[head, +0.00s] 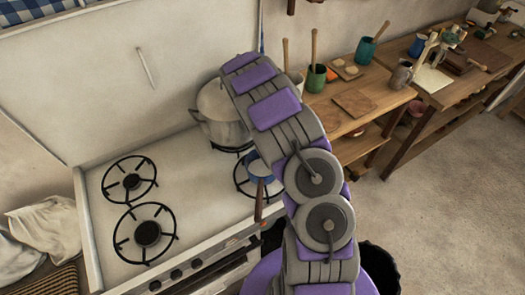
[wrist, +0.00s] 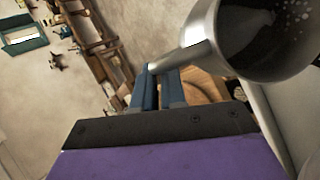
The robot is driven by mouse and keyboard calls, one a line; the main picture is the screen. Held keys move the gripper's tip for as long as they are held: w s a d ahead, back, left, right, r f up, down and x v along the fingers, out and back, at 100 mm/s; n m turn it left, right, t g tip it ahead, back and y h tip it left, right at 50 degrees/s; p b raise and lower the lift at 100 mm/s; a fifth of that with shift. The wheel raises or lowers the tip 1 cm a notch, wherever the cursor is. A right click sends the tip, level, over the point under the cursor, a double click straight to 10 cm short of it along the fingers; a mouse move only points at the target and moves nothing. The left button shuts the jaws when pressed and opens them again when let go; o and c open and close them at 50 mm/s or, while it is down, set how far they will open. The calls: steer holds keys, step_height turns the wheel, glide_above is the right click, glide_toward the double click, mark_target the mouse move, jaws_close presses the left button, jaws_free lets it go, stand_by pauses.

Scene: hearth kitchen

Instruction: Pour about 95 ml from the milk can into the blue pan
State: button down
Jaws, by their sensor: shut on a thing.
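In the wrist view my gripper (wrist: 160,76) has its blue fingers shut on the handle of a grey metal vessel, which I take to be the milk can (wrist: 205,45). Its wide mouth faces the camera at the upper right; the inside is dark with white spots. No stream is visible. In the head view the blue pan (head: 260,174) sits on the front right burner, its brown handle pointing toward the front edge. My arm passes close to its right side. My gripper is hidden behind my arm in the head view, and I cannot make out the can there for certain.
A large grey pot (head: 221,122) stands at the back right of the stove (head: 190,190), partly behind my arm. The two left burners (head: 147,232) are empty. A wooden bench (head: 365,115) with cups and boards is at the right. A white cloth (head: 45,235) lies at the left.

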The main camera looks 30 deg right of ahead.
steer(key=shift+d+f+y, duration=0.1)
steer(key=shift+f+y, duration=0.4)
steer(key=shift+d+f+p, duration=0.1)
steer(key=shift+p, duration=0.3)
stand_by(1.4)
steer(key=shift+s+d+f+n+t+y+p, duration=0.15)
steer(key=shift+d+f+y+p, duration=0.2)
steer(key=shift+f+y+p, duration=0.25)
steer(key=shift+w+d+f+n+t+y+p, duration=0.15)
steer(key=shift+d+f+y+p, duration=0.15)
steer(key=shift+f+y+p, duration=0.3)
steer(key=d+f+n+t+y+p, duration=0.1)
steer(key=d+f+y+p, duration=0.3)
steer(key=d+f+y, duration=0.1)
steer(key=shift+s+d+f+t+y, duration=0.4)
steer(key=shift+d+y, duration=0.05)
steer(key=shift+y, duration=0.35)
